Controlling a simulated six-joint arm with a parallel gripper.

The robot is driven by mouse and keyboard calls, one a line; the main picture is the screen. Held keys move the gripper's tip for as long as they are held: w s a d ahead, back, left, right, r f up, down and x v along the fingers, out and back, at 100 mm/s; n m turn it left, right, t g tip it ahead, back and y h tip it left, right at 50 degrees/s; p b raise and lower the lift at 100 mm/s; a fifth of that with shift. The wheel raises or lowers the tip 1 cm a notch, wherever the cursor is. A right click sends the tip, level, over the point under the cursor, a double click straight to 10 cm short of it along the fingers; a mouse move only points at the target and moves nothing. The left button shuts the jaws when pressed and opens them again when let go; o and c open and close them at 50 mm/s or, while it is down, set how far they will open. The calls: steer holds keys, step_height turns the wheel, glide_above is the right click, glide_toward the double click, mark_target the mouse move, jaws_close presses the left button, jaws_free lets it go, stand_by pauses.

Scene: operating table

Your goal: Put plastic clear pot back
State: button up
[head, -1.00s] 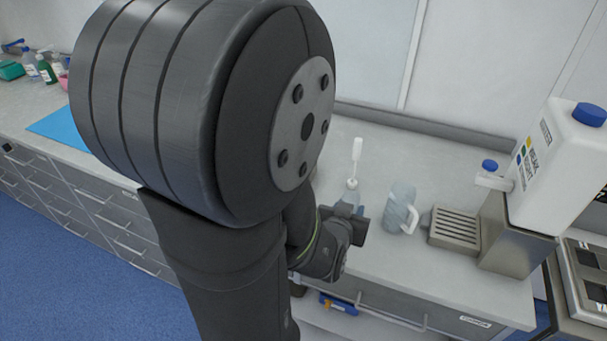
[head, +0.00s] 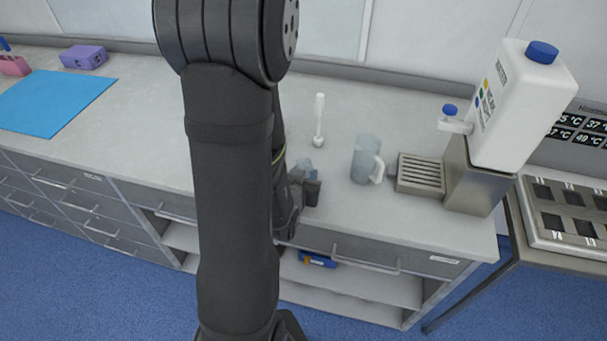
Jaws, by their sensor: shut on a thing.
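My gripper (head: 305,185) is at the front part of the worktop, seen mostly from behind and partly hidden by my arm. It is shut on a small clear bluish pot (head: 304,167), of which only a part shows just beyond the jaws. I cannot tell whether the pot touches the worktop. A larger clear, pale blue jug (head: 364,157) with a whitish handle stands upright on the worktop, to the right of my gripper and apart from it.
A white upright utensil (head: 319,118) stands behind my gripper. Right of the jug are a slatted metal drip tray (head: 420,174) and a white canister (head: 520,105) with blue caps. A blue mat (head: 58,102) and purple box (head: 84,57) lie far left. The left-middle worktop is clear.

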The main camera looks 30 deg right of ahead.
steer(key=shift+f, duration=0.1)
steer(key=o, duration=1)
steer(key=shift+v, duration=3.8)
steer(key=x, duration=0.7)
steer(key=shift+w+d+f, duration=0.15)
steer(key=shift+w+d, duration=0.05)
steer(key=shift+d, duration=0.05)
steer(key=shift+r, duration=0.75)
